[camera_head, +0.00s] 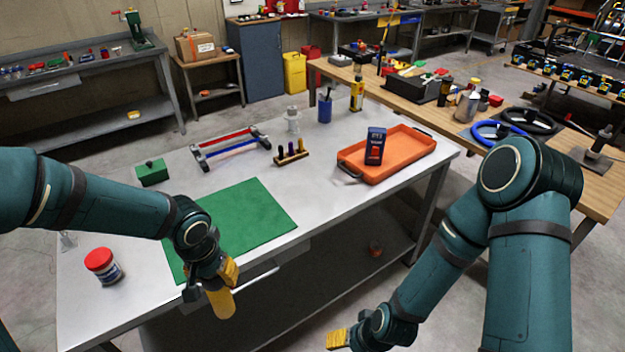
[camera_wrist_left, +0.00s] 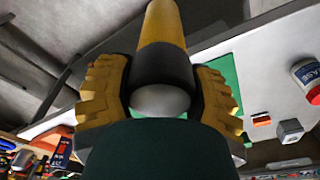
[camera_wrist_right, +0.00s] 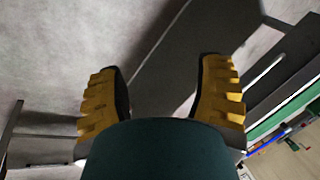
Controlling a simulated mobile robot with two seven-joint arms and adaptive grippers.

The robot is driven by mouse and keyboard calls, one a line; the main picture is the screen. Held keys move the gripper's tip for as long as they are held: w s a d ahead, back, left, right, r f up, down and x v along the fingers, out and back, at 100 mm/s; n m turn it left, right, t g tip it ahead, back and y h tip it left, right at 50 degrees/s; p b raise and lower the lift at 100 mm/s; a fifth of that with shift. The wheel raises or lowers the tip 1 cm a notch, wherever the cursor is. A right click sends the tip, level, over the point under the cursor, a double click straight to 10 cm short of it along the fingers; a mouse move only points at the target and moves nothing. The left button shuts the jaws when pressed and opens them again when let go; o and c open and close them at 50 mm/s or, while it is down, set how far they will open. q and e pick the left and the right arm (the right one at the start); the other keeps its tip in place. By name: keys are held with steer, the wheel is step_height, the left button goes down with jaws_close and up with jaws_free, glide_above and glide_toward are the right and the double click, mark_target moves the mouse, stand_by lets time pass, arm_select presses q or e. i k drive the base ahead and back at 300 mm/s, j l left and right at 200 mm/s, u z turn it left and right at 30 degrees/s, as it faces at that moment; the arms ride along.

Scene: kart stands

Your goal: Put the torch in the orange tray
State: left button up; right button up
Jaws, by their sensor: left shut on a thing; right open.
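The torch (camera_head: 219,299), a yellow and black cylinder, is in my left gripper (camera_head: 212,278) over the front edge of the table, by the green mat. In the left wrist view the torch (camera_wrist_left: 163,45) lies between both yellow fingers of the left gripper (camera_wrist_left: 160,92), its pale round end towards the camera. The orange tray (camera_head: 405,158) stands at the right end of the table, well away from the torch. A blue and red box (camera_head: 375,146) stands upright in it. My right gripper (camera_head: 340,340) is low in front of the table; its fingers (camera_wrist_right: 160,95) are apart and empty.
A green mat (camera_head: 240,218) lies on the grey table (camera_head: 325,215). A wooden holder (camera_head: 291,152) with several small tools, a red and blue rack (camera_head: 230,148), a blue cup (camera_head: 324,108) and a yellow bottle (camera_head: 357,94) stand farther back. The table in front of the tray is clear.

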mark_target(401, 147)
steer(key=i+l+z, duration=0.3)
steer(key=i+l, duration=0.6)
steer(key=l, duration=0.4)
steer(key=i+l+z, duration=0.3)
steer(key=i+l, duration=0.75)
